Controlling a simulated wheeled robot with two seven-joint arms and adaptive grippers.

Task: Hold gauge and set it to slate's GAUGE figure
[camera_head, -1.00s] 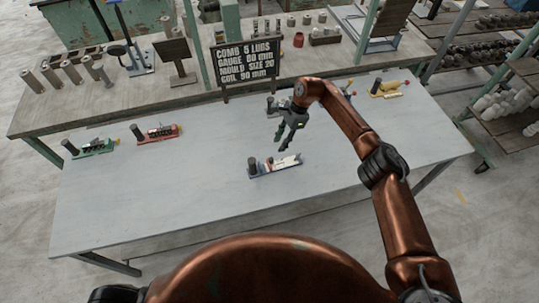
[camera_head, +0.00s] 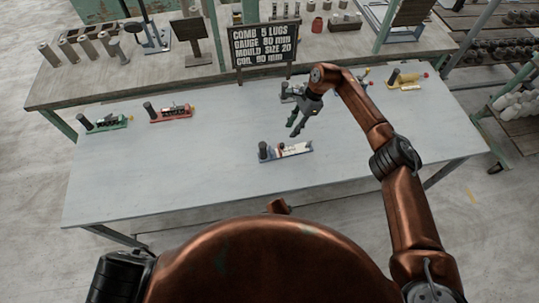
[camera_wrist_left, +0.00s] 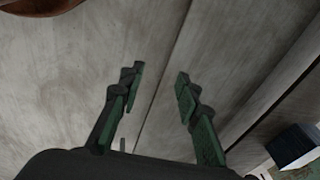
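The dark slate (camera_head: 263,46) stands at the back of the pale table. Its GAUGE line looks like 80 mm, though the lettering is small. A blue-based gauge (camera_head: 298,150) with a dark post and a pale bar lies at the table's middle. My right gripper (camera_head: 292,130) hangs above and behind it, apart from it, with its green fingers spread and empty. My left gripper (camera_wrist_left: 160,74) is open and empty in the left wrist view; it does not show in the head view. A dark block (camera_wrist_left: 291,144) at that view's lower right is cut off and unclear.
Similar devices stand on the table: green (camera_head: 105,123), red (camera_head: 170,113) and yellow (camera_head: 405,81). A grey one (camera_head: 287,92) is partly hidden behind my right gripper. The wooden bench (camera_head: 110,83) behind holds cylinders and stands. The table's front is mostly clear.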

